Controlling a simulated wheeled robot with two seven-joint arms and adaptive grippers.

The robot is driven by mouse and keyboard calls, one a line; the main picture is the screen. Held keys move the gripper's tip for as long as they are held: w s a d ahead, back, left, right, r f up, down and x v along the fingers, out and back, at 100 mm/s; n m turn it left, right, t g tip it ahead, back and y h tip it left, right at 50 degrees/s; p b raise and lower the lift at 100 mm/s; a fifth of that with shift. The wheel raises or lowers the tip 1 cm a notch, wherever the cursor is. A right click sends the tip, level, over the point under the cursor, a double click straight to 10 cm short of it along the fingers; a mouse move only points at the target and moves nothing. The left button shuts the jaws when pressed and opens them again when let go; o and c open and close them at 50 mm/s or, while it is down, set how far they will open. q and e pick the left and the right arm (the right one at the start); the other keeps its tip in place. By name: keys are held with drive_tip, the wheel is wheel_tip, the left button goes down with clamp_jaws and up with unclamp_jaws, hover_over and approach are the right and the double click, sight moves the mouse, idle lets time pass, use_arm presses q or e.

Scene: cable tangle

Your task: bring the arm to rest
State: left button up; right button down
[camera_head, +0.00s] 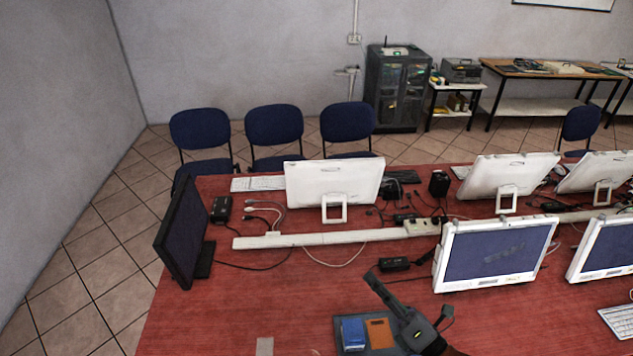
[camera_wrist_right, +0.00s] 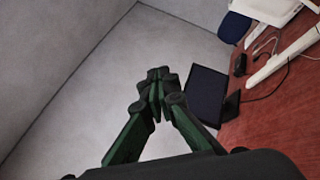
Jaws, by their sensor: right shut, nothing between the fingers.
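My right gripper (camera_head: 370,277) comes in from the bottom of the head view, pointing up and left over the red table (camera_head: 330,290). Its narrow dark fingers are together. In the right wrist view the green and black fingers of the gripper (camera_wrist_right: 156,82) meet at the tips with nothing between them. My left gripper is not in view.
A dark tray (camera_head: 378,350) with a blue box (camera_head: 352,334) and an orange box (camera_head: 379,332) lies beside the gripper. A black monitor (camera_head: 183,235) stands at the table's left edge.

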drive_tip(key=w+d+f+m+t+h, duration=0.1)
drive_tip(key=d+f+m+h, duration=0.2)
drive_tip(key=d+m+h, duration=0.45)
drive_tip(key=w+d+f+m+t+h, duration=0.1)
drive_tip(key=d+f+m+t+h, duration=0.3)
drive_tip(key=d+m, duration=0.6)
drive_tip(key=s+d+f+m+g+h, duration=0.2)
drive_tip(key=s+d+f+m+g, duration=0.25)
drive_tip(key=f, duration=0.25)
drive_tip(key=s+d+f+m+g+h, duration=0.3)
drive_tip(key=f+m+g, duration=0.1)
drive_tip(key=f+m, duration=0.15)
drive_tip(key=s+a+f+m+g+y, duration=0.1)
drive_tip(key=s+a+f+m+g, duration=0.2)
drive_tip(key=s+f, duration=0.55)
drive_tip(key=s+f+m+g+y, duration=0.2)
drive_tip(key=s+f+g, duration=0.45)
drive_tip(key=s, duration=0.35)
drive_tip(key=s+a+f+b, duration=0.1)
drive_tip(key=s+f, duration=0.1)
drive_tip(key=f, duration=1.4)
drive_tip(key=s+a+f, duration=0.1)
drive_tip(key=f, duration=1.6)
drive_tip(key=s+f+g, duration=0.1)
drive_tip(key=s+f, duration=1.5)
drive_tip(key=s, duration=0.2)
drive_tip(key=shift+s+d+f+n+g+b, duration=0.15)
drive_tip(key=shift+s+f+n+g+b, duration=0.05)
drive_tip(key=shift+n+g+b, duration=0.25)
